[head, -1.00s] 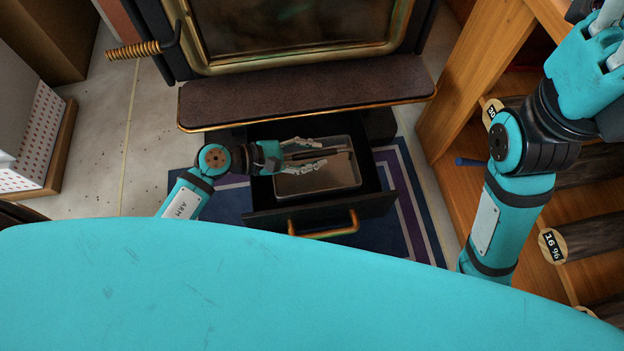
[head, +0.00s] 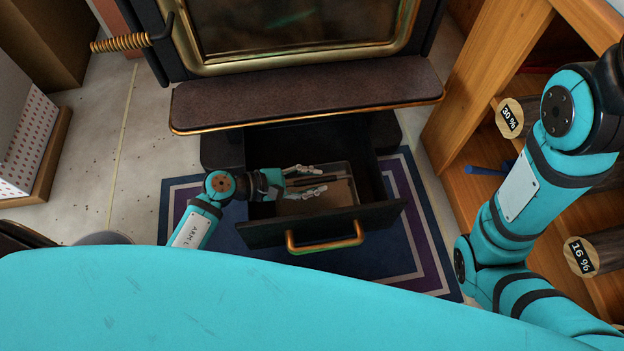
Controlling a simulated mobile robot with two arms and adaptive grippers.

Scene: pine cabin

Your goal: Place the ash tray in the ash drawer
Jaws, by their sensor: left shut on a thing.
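The ash tray (head: 341,196) is a grey metal rectangular pan with a dark bar across it. It is inside the open ash drawer (head: 383,214), below the drawer's rim, and the drawer front hides its near edge. I cannot tell if it rests on the drawer floor. The drawer is black with a brass handle. My left gripper (head: 322,180) reaches in from the left over the drawer's side and is shut on the ash tray, at the bar. My right arm shows at the right, but its gripper is out of view.
The stove ledge (head: 300,98) overhangs the back of the drawer. A blue striped rug (head: 425,235) lies under the drawer. A wooden shelf (head: 485,75) with labelled logs stands at the right. A coiled brass stove handle (head: 120,45) sticks out at the upper left.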

